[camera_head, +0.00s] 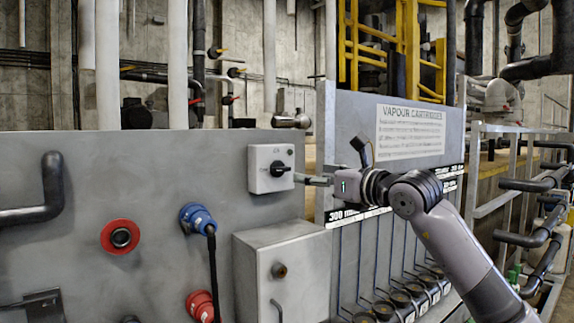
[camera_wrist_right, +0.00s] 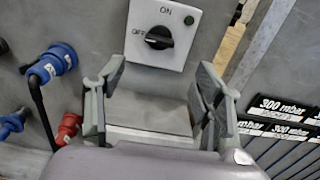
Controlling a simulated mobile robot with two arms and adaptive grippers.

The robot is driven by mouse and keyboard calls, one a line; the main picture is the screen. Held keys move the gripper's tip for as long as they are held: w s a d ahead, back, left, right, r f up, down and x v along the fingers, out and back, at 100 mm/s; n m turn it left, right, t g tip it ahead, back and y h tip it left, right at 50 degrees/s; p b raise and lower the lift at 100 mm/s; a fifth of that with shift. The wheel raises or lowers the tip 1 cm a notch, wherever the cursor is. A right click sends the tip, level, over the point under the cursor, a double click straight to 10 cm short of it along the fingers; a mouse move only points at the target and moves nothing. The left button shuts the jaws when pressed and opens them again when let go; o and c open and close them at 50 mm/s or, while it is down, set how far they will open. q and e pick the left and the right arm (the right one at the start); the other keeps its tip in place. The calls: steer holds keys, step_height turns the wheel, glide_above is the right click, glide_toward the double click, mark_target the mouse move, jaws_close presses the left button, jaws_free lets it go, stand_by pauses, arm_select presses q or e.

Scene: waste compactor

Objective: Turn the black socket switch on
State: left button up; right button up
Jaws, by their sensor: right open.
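The black socket switch (camera_head: 281,169) is a rotary knob on a light grey square box (camera_head: 258,180) fixed to the grey panel. In the right wrist view the knob (camera_wrist_right: 159,38) lies roughly horizontal, with OFF marked at its left and ON above it. A small green dot is at the plate's upper right. My right gripper (camera_head: 312,180) is just right of the switch box in the head view, pointing left towards it. In the wrist view its two fingers (camera_wrist_right: 158,76) are spread apart and empty, with the knob beyond and between them, apparently untouched. My left gripper is out of view.
Below the switch, a grey cabinet (camera_head: 285,243) sticks out from the panel. A blue plug (camera_head: 196,217) with a black cable, a red ring (camera_head: 121,237) and a red plug (camera_head: 200,305) are on the left. The vapour cartridges board (camera_head: 410,130) stands behind my right arm.

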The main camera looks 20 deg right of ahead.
mark_target(284, 171)
steer(key=p+x, duration=0.3)
steer(key=x, duration=0.6)
steer(key=shift+w+a+p, duration=0.15)
steer(key=shift+w+p, duration=0.15)
steer(key=shift+w+a, duration=0.15)
steer(key=shift+w, duration=0.3)
steer(key=shift+c, duration=0.6)
steer(key=shift+f, duration=0.1)
steer(key=c, duration=1)
